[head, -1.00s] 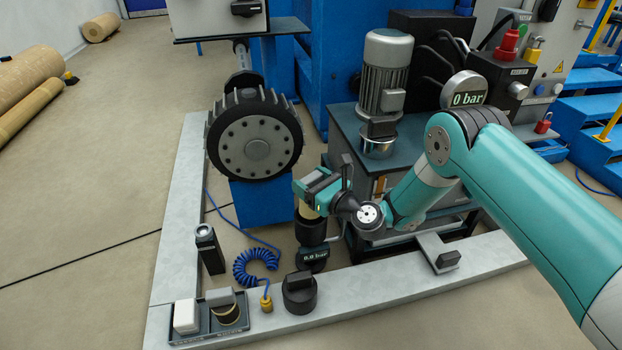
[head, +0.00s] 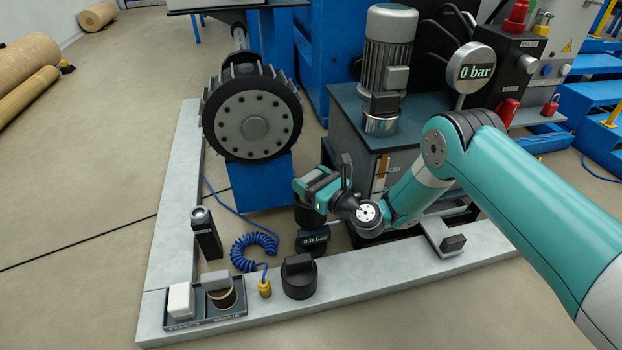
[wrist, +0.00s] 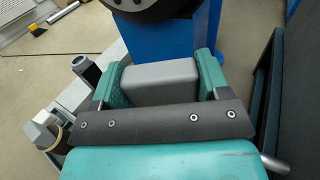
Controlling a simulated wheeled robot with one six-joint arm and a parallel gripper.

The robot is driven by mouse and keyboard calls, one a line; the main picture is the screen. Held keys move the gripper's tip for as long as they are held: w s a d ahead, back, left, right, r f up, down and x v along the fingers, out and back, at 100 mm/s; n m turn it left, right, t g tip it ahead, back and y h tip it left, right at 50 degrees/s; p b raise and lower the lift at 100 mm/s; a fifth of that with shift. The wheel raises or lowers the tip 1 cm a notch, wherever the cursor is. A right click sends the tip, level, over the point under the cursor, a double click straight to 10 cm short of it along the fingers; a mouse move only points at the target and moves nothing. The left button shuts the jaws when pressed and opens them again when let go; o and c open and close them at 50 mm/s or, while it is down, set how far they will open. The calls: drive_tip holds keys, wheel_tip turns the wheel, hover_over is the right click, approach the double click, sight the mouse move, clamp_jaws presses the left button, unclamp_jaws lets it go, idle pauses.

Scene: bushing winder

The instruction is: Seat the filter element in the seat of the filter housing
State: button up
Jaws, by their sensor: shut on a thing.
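My gripper (head: 316,188) is shut on the grey top block of the filter element (wrist: 160,82), which fills the space between the two teal fingers in the wrist view. The filter housing (head: 308,217) is a black upright cylinder directly below my gripper, with a gauge reading 0.0 bar at its base. No tan body of the element shows between gripper and housing in the head view. The element's lower part is hidden, apparently inside the housing. Whether it rests on the seat cannot be seen.
A black round cap with a handle (head: 299,277) stands on the pale ledge (head: 395,279). A blue coiled hose (head: 255,250) lies left of the housing. The pump unit (head: 388,110) stands close right.

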drive_tip(key=shift+f+b, duration=0.3)
drive_tip(key=shift+f, duration=0.1)
idle(0.3)
drive_tip(key=o, duration=1.4)
